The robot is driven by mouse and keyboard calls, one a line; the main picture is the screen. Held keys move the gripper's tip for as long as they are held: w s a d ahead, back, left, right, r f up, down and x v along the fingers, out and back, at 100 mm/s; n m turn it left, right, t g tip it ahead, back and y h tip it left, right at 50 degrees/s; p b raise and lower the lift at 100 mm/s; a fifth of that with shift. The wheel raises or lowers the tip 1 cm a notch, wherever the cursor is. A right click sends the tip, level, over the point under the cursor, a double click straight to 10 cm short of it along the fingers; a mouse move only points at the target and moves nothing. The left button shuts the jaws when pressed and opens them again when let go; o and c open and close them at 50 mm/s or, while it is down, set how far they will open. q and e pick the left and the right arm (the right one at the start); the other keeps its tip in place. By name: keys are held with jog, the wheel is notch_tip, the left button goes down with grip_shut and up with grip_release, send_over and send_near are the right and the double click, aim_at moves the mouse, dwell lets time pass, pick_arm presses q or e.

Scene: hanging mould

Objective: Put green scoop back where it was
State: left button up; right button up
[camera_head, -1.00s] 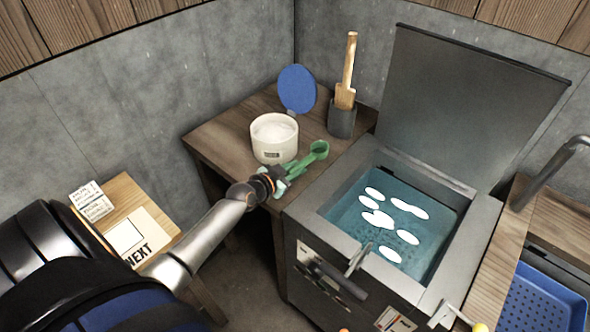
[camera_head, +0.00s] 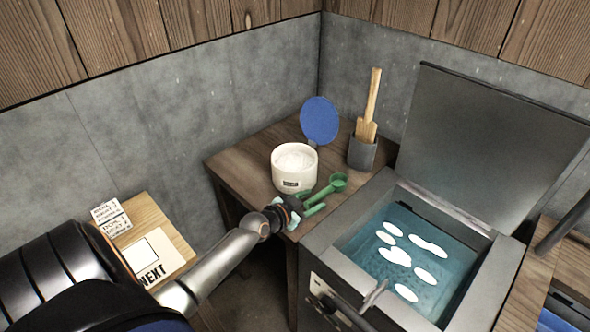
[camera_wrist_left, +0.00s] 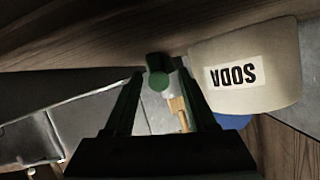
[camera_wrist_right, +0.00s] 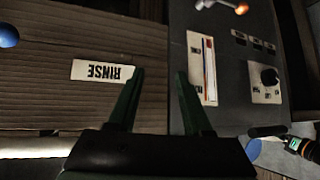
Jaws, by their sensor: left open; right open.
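The green scoop (camera_head: 336,184) lies on the wooden side table in front of the white soda tub (camera_head: 294,168), its bowl to the right and its handle towards my left gripper. My left gripper (camera_head: 312,205) is open at the handle end, low over the table's front edge. In the left wrist view the green handle end (camera_wrist_left: 157,78) shows between or just beyond the fingertips; I cannot tell if they touch. The tub (camera_wrist_left: 245,75) is beside them. My right gripper (camera_wrist_right: 158,78) is open and empty, near a "RINSE" label; it is outside the head view.
A blue round lid or paddle (camera_head: 320,120) stands behind the tub. A grey holder (camera_head: 362,153) with a wooden spatula is at the table's back right. An open-lidded tank (camera_head: 375,268) with white pieces in blue liquid is on the right. A small "NEXT" table (camera_head: 178,235) is left.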

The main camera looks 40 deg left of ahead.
pick_arm(q)
jog(key=p+v, duration=0.1)
jog(key=v, duration=1)
jog(key=shift+a, duration=0.1)
